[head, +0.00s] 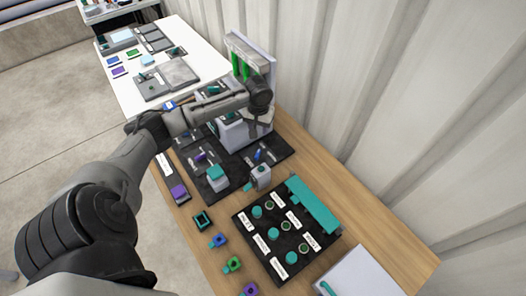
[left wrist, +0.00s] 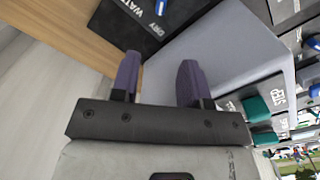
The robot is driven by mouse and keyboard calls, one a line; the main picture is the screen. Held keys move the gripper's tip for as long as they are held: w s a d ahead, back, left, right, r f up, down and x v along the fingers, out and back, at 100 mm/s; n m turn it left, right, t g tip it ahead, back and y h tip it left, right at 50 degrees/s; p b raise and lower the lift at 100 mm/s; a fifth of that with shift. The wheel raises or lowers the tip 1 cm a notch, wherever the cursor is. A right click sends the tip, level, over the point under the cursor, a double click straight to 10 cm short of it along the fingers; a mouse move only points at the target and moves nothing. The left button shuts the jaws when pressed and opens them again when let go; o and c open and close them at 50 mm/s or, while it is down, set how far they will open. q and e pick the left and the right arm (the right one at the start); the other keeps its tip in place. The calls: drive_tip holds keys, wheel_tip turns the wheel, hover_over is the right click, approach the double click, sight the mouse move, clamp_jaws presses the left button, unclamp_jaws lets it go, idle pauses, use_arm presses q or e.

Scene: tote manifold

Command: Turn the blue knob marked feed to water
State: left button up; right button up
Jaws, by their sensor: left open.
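In the left wrist view a blue knob (left wrist: 160,7) shows at the top edge, partly cut off. It is on a dark panel (left wrist: 118,22) with the words WATER and DRY. I cannot read a feed mark or tell its setting. My left gripper (left wrist: 159,68) is open, with two purple-grey fingers apart and nothing held. The panel and knob lie beyond its fingertips, not touching them.
A dark panel (head: 262,243) with teal knobs, white labels and a teal bar stands nearer. Small coloured blocks (head: 233,264) line the bench's left edge. A white table (head: 120,85) with trays lies beyond. A corrugated wall (head: 400,110) bounds the right.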

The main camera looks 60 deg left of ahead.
sight(258, 155)
use_arm(q)
wheel_tip(258, 155, down, 13)
drive_tip(key=shift+r+b, duration=0.15)
drive_tip(key=shift+b, duration=0.8)
clamp_jaws()
